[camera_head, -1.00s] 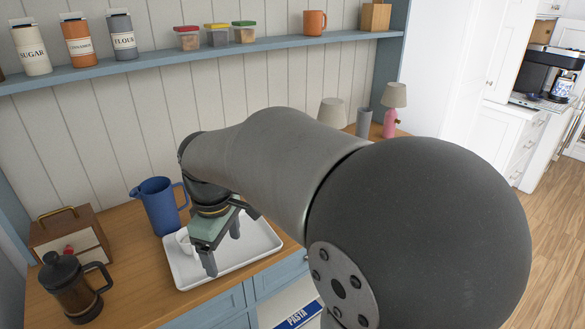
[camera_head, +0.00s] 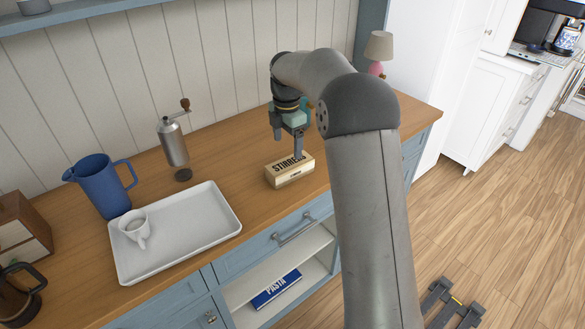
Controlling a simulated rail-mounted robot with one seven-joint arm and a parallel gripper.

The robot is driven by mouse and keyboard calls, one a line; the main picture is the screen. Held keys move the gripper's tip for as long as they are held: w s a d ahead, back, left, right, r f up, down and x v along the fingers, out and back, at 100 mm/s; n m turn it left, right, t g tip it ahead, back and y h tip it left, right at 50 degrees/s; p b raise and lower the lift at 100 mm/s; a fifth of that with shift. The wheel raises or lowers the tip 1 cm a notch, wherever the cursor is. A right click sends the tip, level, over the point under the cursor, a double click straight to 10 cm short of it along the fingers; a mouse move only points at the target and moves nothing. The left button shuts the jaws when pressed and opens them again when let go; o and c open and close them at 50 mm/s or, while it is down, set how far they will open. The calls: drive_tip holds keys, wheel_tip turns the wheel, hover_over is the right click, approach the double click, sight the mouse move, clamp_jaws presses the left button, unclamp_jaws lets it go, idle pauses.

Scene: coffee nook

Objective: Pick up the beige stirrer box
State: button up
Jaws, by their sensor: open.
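The beige stirrer box (camera_head: 291,175) lies on the wooden counter, right of the white tray, with dark "STIRRERS" lettering partly covered by a finger. My gripper (camera_head: 287,147) is open and points down just above and behind the box. One finger overlaps the box's right part in the picture, and the other hangs to the left. I cannot tell whether a finger touches the box.
The white tray (camera_head: 203,243) holds a white cup (camera_head: 134,228). A blue pitcher (camera_head: 102,186) and a metal grinder (camera_head: 173,142) stand nearby. The counter between tray and box is clear.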

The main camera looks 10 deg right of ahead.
sight(290, 163)
wheel_tip(290, 163, down, 4)
drive_tip(key=shift+w+d+f+p, duration=0.1)
drive_tip(key=shift+f+p, duration=0.15)
drive_tip(key=shift+f, duration=0.7)
drive_tip(key=shift+s+d+f+p, duration=0.15)
drive_tip(key=shift+f+p, duration=0.15)
drive_tip(key=shift+f, duration=0.6)
drive_tip(key=shift+w+d+f+p, duration=0.15)
drive_tip(key=shift+f+p, duration=0.1)
drive_tip(key=shift+f, duration=0.7)
drive_tip(key=c, duration=1.1)
